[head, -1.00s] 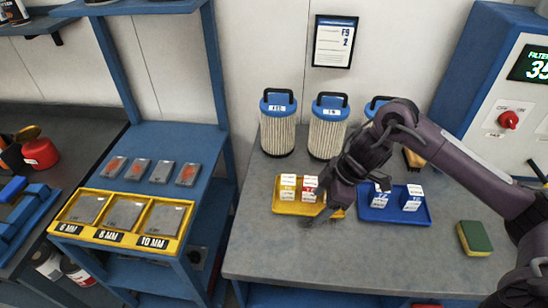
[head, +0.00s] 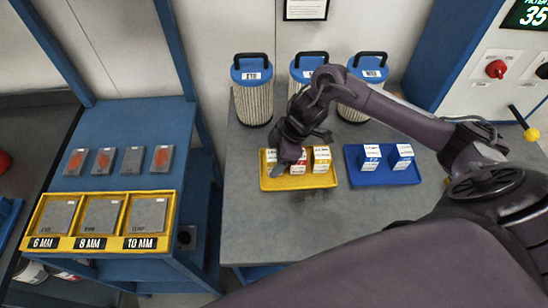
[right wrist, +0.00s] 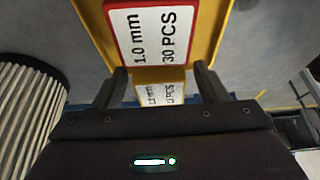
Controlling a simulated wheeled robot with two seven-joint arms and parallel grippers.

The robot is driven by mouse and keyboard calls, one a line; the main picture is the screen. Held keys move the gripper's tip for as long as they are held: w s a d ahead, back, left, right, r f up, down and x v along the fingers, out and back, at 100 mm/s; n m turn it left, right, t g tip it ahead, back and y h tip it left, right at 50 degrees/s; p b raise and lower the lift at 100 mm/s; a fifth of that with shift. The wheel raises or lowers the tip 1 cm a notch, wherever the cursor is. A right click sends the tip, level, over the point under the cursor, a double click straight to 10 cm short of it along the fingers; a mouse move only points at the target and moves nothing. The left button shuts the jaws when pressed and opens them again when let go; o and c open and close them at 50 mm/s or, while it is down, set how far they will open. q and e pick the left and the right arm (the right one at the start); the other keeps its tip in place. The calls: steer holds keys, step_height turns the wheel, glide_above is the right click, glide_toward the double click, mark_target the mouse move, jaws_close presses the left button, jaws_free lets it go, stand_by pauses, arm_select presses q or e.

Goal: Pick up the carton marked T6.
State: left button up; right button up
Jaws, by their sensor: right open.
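A yellow tray (head: 302,184) on the grey bench holds small cartons: a red-edged one (head: 299,166) and a yellow-edged one (head: 321,158), with another partly behind my gripper. A blue tray (head: 385,178) holds two blue-and-white cartons (head: 370,157). I cannot read T6 on any carton. My right gripper (head: 280,168) is over the left part of the yellow tray. In the right wrist view its jaws (right wrist: 160,82) are open, with a yellow carton (right wrist: 160,90) showing between them and a red-edged carton (right wrist: 152,35) marked 1.0 mm, 30 PCS beyond. My left gripper is out of view.
Several blue-topped filters (head: 253,88) stand behind the trays. A yellow rack (head: 100,222) with grey plates is at the left. A cabinet with a red knob (head: 496,69) is at the right. The bench front (head: 290,230) is clear.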

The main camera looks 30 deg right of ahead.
steer(key=shift+w+a+f, duration=0.1)
steer(key=shift+f, duration=0.25)
steer(key=shift+c, duration=0.5)
steer(key=c, duration=0.9)
steer(key=shift+c, duration=0.5)
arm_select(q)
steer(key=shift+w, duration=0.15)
arm_select(e)
steer(key=shift+r, duration=0.2)
